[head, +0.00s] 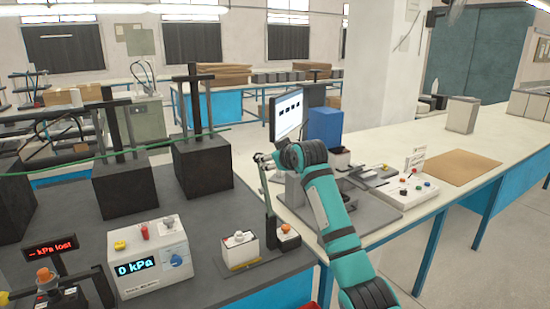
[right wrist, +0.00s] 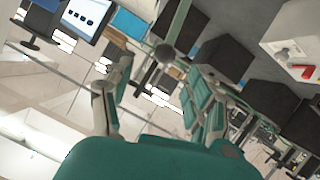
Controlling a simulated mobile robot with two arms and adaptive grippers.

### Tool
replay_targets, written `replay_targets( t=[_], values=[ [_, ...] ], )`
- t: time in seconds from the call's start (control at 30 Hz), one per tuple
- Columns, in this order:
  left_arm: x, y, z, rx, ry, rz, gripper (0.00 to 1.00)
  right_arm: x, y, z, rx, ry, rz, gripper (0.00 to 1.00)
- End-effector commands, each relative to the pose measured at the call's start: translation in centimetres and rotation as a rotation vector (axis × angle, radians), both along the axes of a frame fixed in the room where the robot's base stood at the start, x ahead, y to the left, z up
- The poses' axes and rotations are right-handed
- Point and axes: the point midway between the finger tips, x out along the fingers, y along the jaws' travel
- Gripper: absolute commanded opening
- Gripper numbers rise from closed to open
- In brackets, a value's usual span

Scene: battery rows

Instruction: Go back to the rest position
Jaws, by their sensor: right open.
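My right arm, teal and black, reaches in from the lower right in the head view. Its gripper (head: 262,158) is small there, above the dark workbench and close to the upper end of a thin upright lever (head: 267,203). In the right wrist view, the two fingers of my right gripper (right wrist: 156,72) are spread wide apart, and nothing is gripped. A dark ball on a rod (right wrist: 165,53) shows beyond the fingertips; I cannot tell how far off it is. My left gripper is not in view.
The dark workbench (head: 222,190) carries black blocks (head: 135,185) with posts, a pressure box (head: 150,255) reading 0 kPa and a small switch box (head: 240,247). A monitor (head: 288,113) stands behind my right gripper. The pale bench (head: 400,145) has free room.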

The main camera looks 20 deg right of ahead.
Motion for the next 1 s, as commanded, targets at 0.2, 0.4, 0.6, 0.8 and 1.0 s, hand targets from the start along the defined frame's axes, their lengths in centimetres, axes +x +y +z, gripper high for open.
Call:
replay_targets(
  t=[0.2, 0.4, 0.6, 0.8, 1.0],
  values=[
    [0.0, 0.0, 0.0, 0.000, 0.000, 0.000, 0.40, -0.9, 0.0, 0.3, 0.001, 0.000, 0.001, 0.58],
    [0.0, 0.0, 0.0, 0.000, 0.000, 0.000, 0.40, -0.9, 0.0, 0.3, 0.001, 0.000, 0.001, 0.58],
    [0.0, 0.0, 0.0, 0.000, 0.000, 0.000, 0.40, -0.9, 0.0, 0.3, 0.001, 0.000, 0.000, 0.58],
    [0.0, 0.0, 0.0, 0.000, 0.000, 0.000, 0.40, -2.0, 1.1, -3.4, -0.004, 0.049, 0.007, 0.58],
    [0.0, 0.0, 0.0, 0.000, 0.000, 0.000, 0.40, -8.0, 4.6, -15.1, -0.009, 0.213, 0.026, 0.58]
  ],
)
